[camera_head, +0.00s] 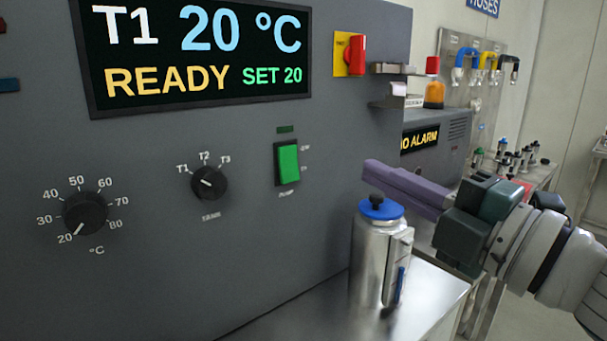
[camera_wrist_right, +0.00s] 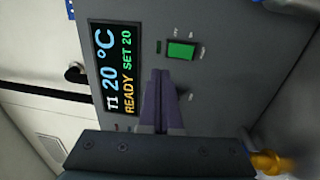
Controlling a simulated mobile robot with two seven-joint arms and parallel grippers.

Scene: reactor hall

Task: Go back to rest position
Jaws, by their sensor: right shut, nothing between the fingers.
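My right gripper (camera_head: 372,172) comes in from the right in the head view, its purple fingers shut and empty. They point left toward the grey control panel (camera_head: 130,145) and are apart from the green switch (camera_head: 287,163). In the wrist view the shut fingers (camera_wrist_right: 160,78) point at the panel below the green switch (camera_wrist_right: 181,50). My left gripper is in neither view.
A metal canister (camera_head: 371,255) with a blue lid stands on the steel shelf (camera_head: 290,318) just below my right fingers. The display (camera_head: 195,50) reads T1 20 °C, READY, SET 20.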

